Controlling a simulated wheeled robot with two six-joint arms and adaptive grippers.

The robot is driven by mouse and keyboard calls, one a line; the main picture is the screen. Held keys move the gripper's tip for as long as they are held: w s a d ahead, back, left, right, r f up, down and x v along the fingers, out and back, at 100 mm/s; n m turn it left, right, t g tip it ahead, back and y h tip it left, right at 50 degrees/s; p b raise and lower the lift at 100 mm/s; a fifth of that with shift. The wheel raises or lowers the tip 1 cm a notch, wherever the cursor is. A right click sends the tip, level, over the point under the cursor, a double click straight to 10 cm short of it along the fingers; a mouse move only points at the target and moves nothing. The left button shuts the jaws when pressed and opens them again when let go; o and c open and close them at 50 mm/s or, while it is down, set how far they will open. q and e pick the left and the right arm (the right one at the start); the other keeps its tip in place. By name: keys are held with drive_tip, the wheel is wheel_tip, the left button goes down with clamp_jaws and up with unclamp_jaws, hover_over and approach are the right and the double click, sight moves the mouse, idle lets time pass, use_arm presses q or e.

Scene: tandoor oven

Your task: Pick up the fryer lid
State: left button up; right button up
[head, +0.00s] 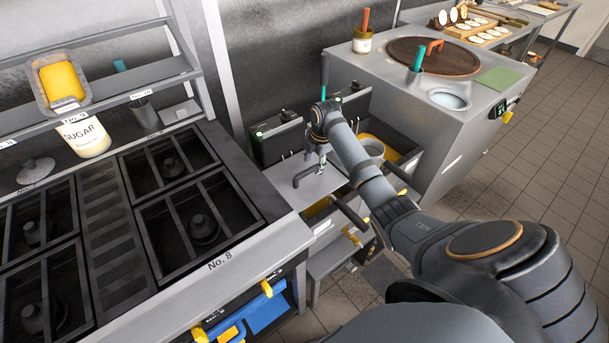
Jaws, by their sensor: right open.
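The fryer lid (288,181) is a flat grey metal plate with a dark bar handle. It lies over the left basin of the fryer, between the stove and the tandoor. My right arm reaches in from the lower right, and my right gripper (321,164) points down over the lid, close to the right part of the handle. Its jaws are open. The view is too small to tell whether the fingers touch the handle or stand around it. My left gripper is out of view.
The stove (222,265) marked No. 8 borders the fryer on the left. A tandoor (448,103) with a round brown lid stands beyond. Black control boxes (276,138) stand behind the lid. Tiled floor is free at right.

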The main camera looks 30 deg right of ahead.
sight(308, 170)
drive_tip(key=shift+w+f, duration=0.35)
drive_tip(key=shift+f, duration=0.3)
drive_tip(key=shift+w+a+f, duration=0.15)
drive_tip(key=shift+f, duration=0.25)
drive_tip(key=shift+w+a+f, duration=0.1)
drive_tip(key=shift+a+f, duration=0.05)
drive_tip(key=shift+f, duration=0.25)
drive_tip(key=f, duration=0.1)
drive_tip(key=w+f, duration=0.1)
drive_tip(key=f, duration=0.1)
drive_tip(key=shift+a+f+p, duration=0.2)
drive_tip(key=shift+f+p, duration=0.05)
drive_tip(key=shift+p, duration=0.05)
drive_tip(key=shift+f, duration=0.1)
drive_tip(key=shift+s, duration=0.1)
drive_tip(key=c, duration=0.6)
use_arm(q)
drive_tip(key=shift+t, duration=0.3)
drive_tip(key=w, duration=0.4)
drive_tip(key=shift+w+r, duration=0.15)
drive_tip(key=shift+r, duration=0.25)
use_arm(e)
clamp_jaws()
